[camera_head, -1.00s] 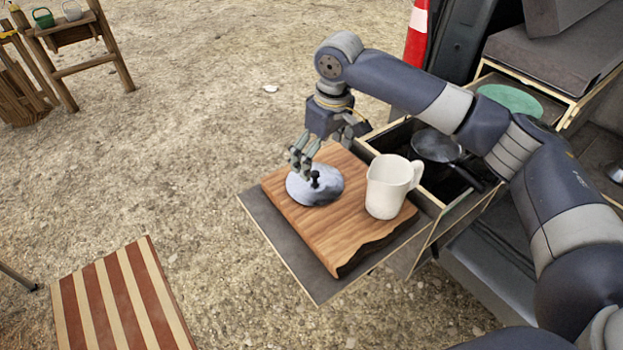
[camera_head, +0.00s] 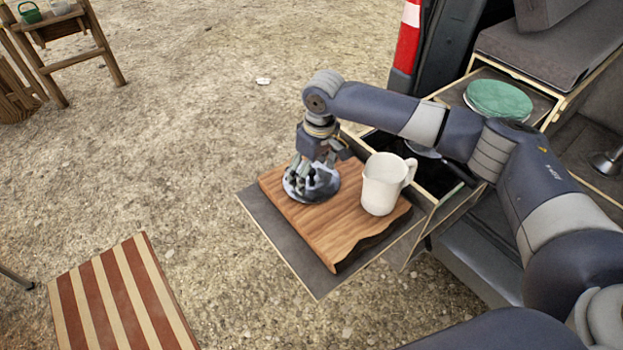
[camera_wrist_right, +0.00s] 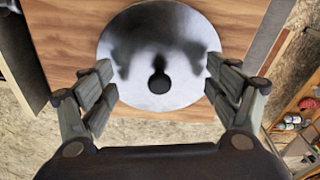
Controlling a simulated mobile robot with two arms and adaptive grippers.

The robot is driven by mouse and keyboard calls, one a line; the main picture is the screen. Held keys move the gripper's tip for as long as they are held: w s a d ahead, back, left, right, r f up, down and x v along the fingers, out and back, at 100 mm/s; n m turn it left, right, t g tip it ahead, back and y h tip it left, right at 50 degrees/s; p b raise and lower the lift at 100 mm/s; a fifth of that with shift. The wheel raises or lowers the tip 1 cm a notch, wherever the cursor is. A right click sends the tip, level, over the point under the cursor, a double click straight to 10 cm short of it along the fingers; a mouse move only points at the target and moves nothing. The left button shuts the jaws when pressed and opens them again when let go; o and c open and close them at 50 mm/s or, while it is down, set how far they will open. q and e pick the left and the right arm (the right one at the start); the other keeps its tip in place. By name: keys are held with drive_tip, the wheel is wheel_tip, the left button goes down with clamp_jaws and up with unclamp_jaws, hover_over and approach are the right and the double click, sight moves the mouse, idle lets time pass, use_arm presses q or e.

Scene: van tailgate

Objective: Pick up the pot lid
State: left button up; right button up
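The pot lid (camera_head: 325,189) is a round, shiny grey disc lying on a wooden cutting board (camera_head: 345,225). In the right wrist view the lid (camera_wrist_right: 140,50) has a dark round knob (camera_wrist_right: 159,82) at its middle. My right gripper (camera_head: 303,184) is right over the lid, pointing down. In the right wrist view its fingers (camera_wrist_right: 158,88) are spread apart, one on each side of the knob, with nothing between them touching it. In the head view the fingers hide part of the lid and the knob. My left gripper is not in view.
A white pitcher (camera_head: 383,184) stands on the board just right of the lid. Behind it is an open drawer with a dark pan (camera_head: 424,151). A green plate (camera_head: 499,99) lies on the van's shelf. A striped stool (camera_head: 120,300) stands at the lower left.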

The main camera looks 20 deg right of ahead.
drive_tip(key=shift+s, duration=0.1)
drive_tip(key=c, duration=1.4)
drive_tip(key=shift+s+f, duration=0.1)
clamp_jaws()
